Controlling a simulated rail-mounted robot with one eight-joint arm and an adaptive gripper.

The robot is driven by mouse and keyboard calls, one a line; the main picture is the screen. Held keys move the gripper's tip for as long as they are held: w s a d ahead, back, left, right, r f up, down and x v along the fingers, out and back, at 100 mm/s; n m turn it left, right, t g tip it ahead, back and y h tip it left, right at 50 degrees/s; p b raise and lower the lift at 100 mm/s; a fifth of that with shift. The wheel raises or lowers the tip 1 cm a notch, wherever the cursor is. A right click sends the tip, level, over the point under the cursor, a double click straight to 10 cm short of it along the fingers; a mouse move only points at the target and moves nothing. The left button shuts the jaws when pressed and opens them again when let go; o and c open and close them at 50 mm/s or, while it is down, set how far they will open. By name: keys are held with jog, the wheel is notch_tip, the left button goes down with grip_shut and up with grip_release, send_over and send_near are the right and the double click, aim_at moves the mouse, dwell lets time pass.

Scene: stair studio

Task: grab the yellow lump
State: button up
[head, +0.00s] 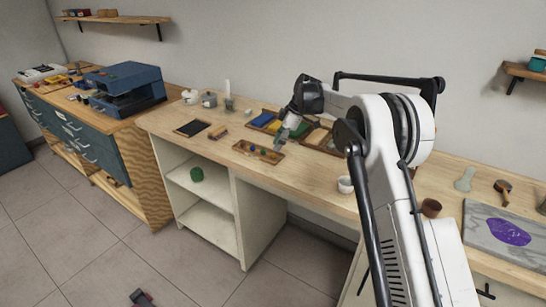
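A small wooden tray (240,147) lies near the front edge of the workbench and holds several small dark, blue and brownish lumps. I cannot clearly pick out a yellow lump among them at this size. A flat yellow patch (274,125) shows behind, between a blue and a green one, in a row of shallow trays. My gripper (281,141) reaches down from the upper right, just above or behind the small tray's back edge. Its fingertips are too small to tell whether they are open or shut, and I see nothing clearly held.
A white cup (345,185) and a brown bowl (431,208) stand right of the tray. A dark slate (192,128) lies left. Pots (209,100) stand behind. A grey board with a purple sheet (508,231) lies far right. Bare wood surrounds the small tray's left side.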

aim_at(273, 156)
jog(key=x, duration=0.4)
jog(key=shift+f, duration=0.35)
jog(key=c, duration=0.5)
jog(key=shift+r, duration=0.1)
